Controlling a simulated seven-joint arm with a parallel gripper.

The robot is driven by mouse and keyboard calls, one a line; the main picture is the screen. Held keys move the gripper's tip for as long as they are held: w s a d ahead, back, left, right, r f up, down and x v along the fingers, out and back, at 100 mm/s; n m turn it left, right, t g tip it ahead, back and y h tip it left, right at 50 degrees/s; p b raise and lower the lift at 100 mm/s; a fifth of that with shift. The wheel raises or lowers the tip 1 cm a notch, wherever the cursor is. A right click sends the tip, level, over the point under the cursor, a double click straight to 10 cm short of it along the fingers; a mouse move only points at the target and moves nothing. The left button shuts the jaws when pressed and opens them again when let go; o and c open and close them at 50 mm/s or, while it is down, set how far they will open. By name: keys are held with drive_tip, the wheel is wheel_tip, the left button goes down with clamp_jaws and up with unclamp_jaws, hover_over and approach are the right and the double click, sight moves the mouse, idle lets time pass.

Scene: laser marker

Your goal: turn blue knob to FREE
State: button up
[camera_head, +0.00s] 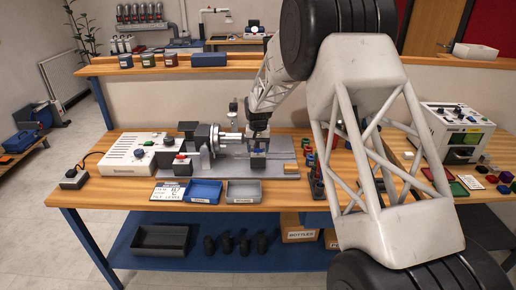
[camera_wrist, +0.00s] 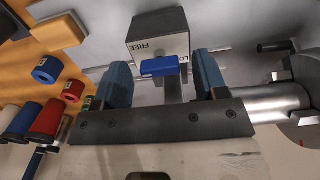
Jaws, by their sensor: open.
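The blue knob (camera_wrist: 160,66) is a small bar on the face of a grey block (camera_wrist: 158,28). In the wrist view FREE is printed to its left and a label starting with LO, partly covered by the knob, to its right. The bar lies almost level across the picture. My gripper (camera_wrist: 161,70) is open, with one blue finger on each side of the knob and a small gap on both sides. In the head view my gripper (camera_head: 258,134) is low over the machine, and the knob is hard to make out there.
A grey machine bed (camera_head: 225,167) with a spindle lies around the block. A blue tray (camera_head: 203,191) and a grey tray (camera_head: 243,191) stand in front. Red and blue cylinders (camera_wrist: 47,70) stand close by in the wrist view. A white control box (camera_head: 138,152) is at the left.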

sight(258, 149)
drive_tip(key=shift+r, duration=3.85)
drive_tip(key=shift+r, duration=0.1)
wheel_tip(258, 149, up, 7)
